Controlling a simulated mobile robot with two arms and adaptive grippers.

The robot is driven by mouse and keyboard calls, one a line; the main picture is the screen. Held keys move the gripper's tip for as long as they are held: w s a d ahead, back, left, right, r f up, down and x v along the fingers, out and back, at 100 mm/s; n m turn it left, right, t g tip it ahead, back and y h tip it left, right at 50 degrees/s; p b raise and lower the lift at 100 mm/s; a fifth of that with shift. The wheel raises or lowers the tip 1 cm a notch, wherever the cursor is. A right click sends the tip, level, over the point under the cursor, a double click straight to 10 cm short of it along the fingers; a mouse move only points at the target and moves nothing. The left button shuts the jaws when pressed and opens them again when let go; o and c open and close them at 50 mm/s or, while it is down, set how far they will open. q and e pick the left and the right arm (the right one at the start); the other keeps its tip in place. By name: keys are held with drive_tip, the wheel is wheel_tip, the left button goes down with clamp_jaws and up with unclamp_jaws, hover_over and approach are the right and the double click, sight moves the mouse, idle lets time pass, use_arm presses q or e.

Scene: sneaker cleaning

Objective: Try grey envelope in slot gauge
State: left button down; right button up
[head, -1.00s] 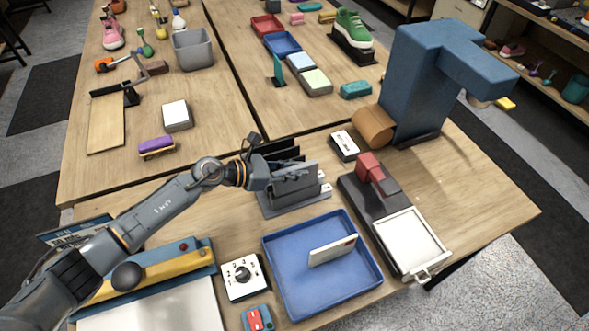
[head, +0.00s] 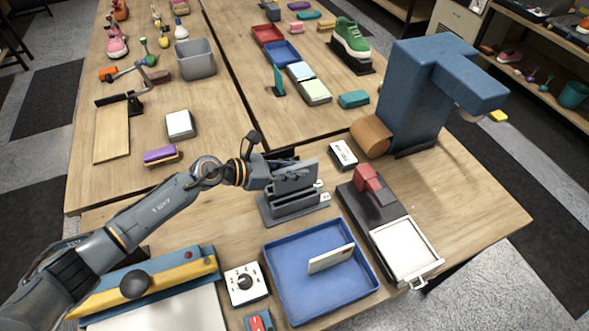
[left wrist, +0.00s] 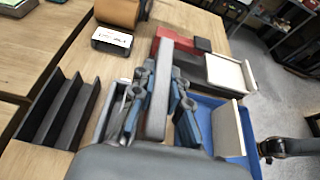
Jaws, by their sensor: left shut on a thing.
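My left gripper (head: 274,177) is shut on the grey envelope (head: 297,177), a thin flat slab held on edge. The envelope (left wrist: 158,95) stands between the two fingers in the left wrist view. The grey slot gauge (head: 292,207) is just below it on the table, with upright slots and small white labels at its right end. The envelope is over the gauge's rear part, seemingly clear of the slots. In the left wrist view the gripper hides most of the gauge. A dark part, perhaps my right gripper (left wrist: 280,148), shows at the right edge; its jaws are unclear.
A blue tray (head: 283,300) with a white envelope (head: 331,259) standing in it is in front. A black slotted rack (left wrist: 40,120) is behind the gauge. A red-and-black device (head: 368,185) with a white plate (head: 405,246) stands right. A dial box (head: 244,284) is front left.

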use_arm(q)
drive_tip(key=shift+r, duration=0.55)
drive_tip(key=shift+w, duration=0.15)
drive_tip(key=w+a+f+b, duration=0.2)
drive_tip(key=w+f+b, duration=0.2)
drive_tip(key=b, duration=0.5)
drive_tip(key=shift+w+f+b, duration=0.3)
drive_tip(key=shift+w+f, duration=0.05)
drive_tip(key=shift+f, duration=0.15)
drive_tip(key=shift+f+b, duration=0.2)
drive_tip(key=shift+b, duration=0.15)
idle(0.9)
